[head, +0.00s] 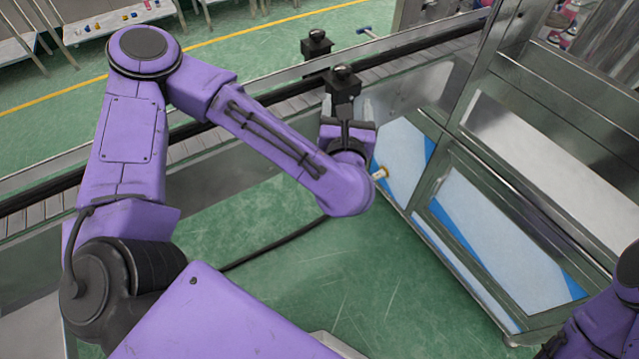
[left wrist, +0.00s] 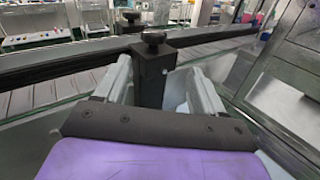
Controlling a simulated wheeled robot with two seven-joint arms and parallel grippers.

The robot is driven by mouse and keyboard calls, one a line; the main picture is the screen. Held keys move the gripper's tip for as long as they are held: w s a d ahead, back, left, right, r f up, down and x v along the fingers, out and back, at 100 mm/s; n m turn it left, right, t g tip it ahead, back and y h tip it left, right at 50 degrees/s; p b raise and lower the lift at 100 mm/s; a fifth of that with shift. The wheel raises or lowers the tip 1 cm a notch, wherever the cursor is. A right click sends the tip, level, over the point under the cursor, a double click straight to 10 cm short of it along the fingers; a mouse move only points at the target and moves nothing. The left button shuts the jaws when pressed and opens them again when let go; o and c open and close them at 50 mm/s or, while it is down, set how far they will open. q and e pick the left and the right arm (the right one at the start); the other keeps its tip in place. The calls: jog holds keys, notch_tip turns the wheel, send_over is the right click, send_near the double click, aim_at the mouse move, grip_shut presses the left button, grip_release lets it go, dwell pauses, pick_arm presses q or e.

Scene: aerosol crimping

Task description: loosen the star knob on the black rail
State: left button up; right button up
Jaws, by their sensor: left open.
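A star knob (head: 344,71) sits on top of an upright black block (head: 342,88) at the near side of the black rail (head: 415,47). In the left wrist view, the dark knob (left wrist: 154,36) is on top of the black block (left wrist: 152,75). My left gripper (head: 346,124) is just in front of and below the knob. Its pale fingers (left wrist: 160,76) are open, one on each side of the block, below the knob. I cannot tell whether either finger touches the block. My right gripper is out of view.
A second black block with a knob (head: 316,40) stands across the rail; its knob also shows in the left wrist view (left wrist: 130,17). A conveyor (head: 195,145) runs along the rail. A metal cabinet (head: 500,235) stands close on the right.

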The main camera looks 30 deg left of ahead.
pick_arm(q)
jog(key=s+d+f+m+g+h+p, duration=0.1)
jog(key=s+f+m, duration=0.4)
jog(key=f+m, duration=0.6)
jog(key=s+d+f+m+g+h+p, duration=0.1)
jog(key=s+d+f+m+g+h, duration=0.2)
jog(key=f+m, duration=0.8)
jog(key=s+g+h, duration=0.1)
jog(key=s+h, duration=0.1)
jog(key=h, duration=0.1)
jog(key=shift+s+f, duration=0.25)
jog(key=shift+s, duration=0.05)
